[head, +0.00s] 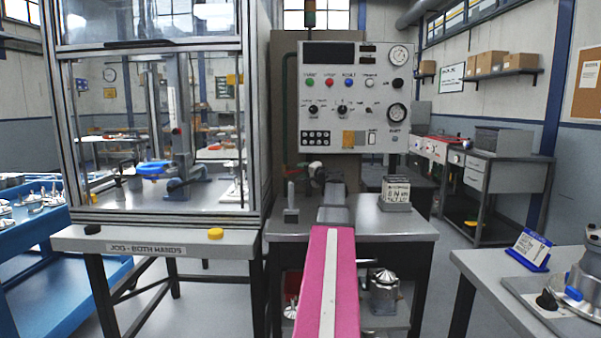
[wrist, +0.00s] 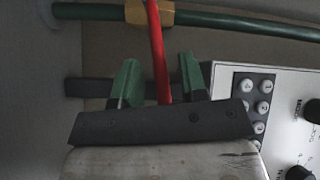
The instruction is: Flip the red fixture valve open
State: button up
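The red valve lever (wrist: 156,40) is a long thin bar in the wrist view. It runs down from a yellow-brass fitting (wrist: 137,13) on a green pipe (wrist: 230,20). My gripper (wrist: 158,80) has its two green-tipped fingers apart, one on each side of the lever, with a visible gap on both sides. The lever's lower end is hidden behind the dark gripper body. In the head view, a small red part (head: 315,165) shows beside my gripper, below the control panel's left corner; my arm hides much of this area.
The control panel (head: 352,60) with buttons, knobs and gauges stands right of the lever; its keypad (wrist: 255,100) is close to my right finger. A glazed machine enclosure (head: 255,120) is on the left. A labelled block (head: 396,190) sits on the grey bench (head: 400,222).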

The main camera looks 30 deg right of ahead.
jog(key=shift+x, duration=0.9)
grip_shut()
